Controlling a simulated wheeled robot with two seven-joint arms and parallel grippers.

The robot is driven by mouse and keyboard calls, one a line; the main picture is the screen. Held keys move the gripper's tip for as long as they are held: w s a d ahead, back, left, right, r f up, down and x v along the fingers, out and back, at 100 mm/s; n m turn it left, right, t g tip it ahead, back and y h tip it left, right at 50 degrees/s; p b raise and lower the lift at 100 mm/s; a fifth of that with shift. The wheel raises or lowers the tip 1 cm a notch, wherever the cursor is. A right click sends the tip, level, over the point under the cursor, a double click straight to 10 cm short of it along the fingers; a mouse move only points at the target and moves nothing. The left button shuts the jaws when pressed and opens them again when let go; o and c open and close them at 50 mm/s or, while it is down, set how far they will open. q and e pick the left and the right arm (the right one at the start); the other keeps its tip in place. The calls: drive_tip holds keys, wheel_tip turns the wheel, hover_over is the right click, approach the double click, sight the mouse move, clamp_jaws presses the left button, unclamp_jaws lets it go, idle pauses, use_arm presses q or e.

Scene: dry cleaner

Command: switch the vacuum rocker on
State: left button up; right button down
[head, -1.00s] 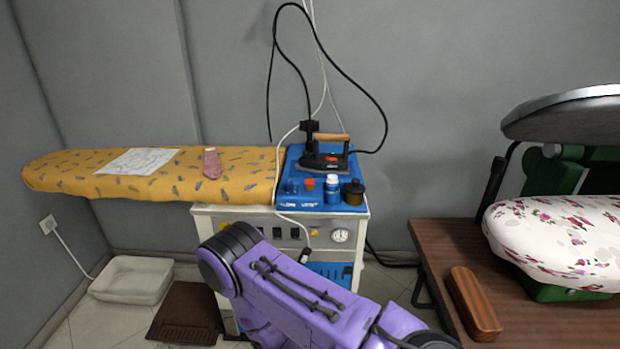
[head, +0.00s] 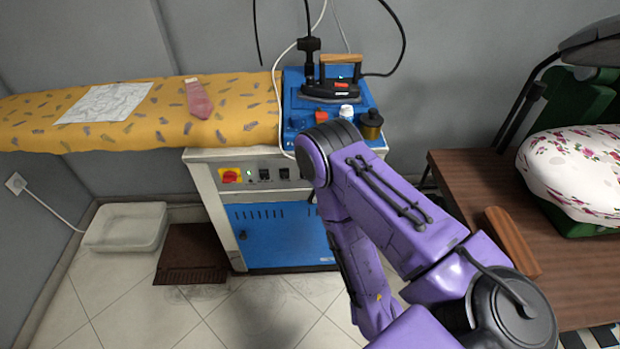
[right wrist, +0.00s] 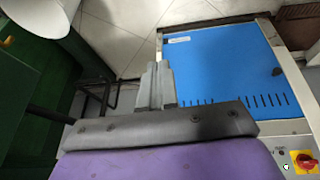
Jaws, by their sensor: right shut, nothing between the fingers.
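The white ironing station has a control panel (head: 210,182) on its front. Two small black rockers, one at left (head: 264,174) and one at right (head: 284,173), sit side by side on it; I cannot read which is for vacuum. A red rotary knob on a yellow plate (head: 231,176) is left of them, with a green light between. My right arm covers the panel's right part. My right gripper (right wrist: 157,84) is shut and empty in the right wrist view, in front of the blue door (right wrist: 222,68). That view shows the red knob at lower right; the rockers are not visible there. My left gripper is not in view.
An iron (head: 331,83) and bottles stand on the blue top. A yellow ironing board (head: 150,120) extends left. A brown table (head: 450,180) stands at right. A white tray (head: 124,227) and brown mat (head: 192,250) lie on the floor, with free floor in front.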

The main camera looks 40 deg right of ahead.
use_arm(q)
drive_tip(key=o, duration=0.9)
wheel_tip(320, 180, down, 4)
drive_tip(key=b, duration=0.3)
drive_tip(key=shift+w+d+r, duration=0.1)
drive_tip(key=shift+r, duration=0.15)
use_arm(e)
drive_tip(key=w+f+m+t+h+b, duration=0.1)
drive_tip(key=w+m+t+b, duration=0.5)
drive_tip(key=w+m, duration=0.8)
use_arm(q)
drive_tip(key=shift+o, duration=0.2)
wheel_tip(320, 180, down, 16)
drive_tip(key=b, duration=1)
use_arm(e)
drive_tip(key=w+r+m+t+h, duration=0.4)
drive_tip(key=w+r+m, duration=0.7)
drive_tip(key=m, duration=1)
drive_tip(key=shift+w+r+m+t, duration=0.3)
drive_tip(key=shift+w+r+t, duration=0.1)
drive_tip(key=shift+w, duration=0.3)
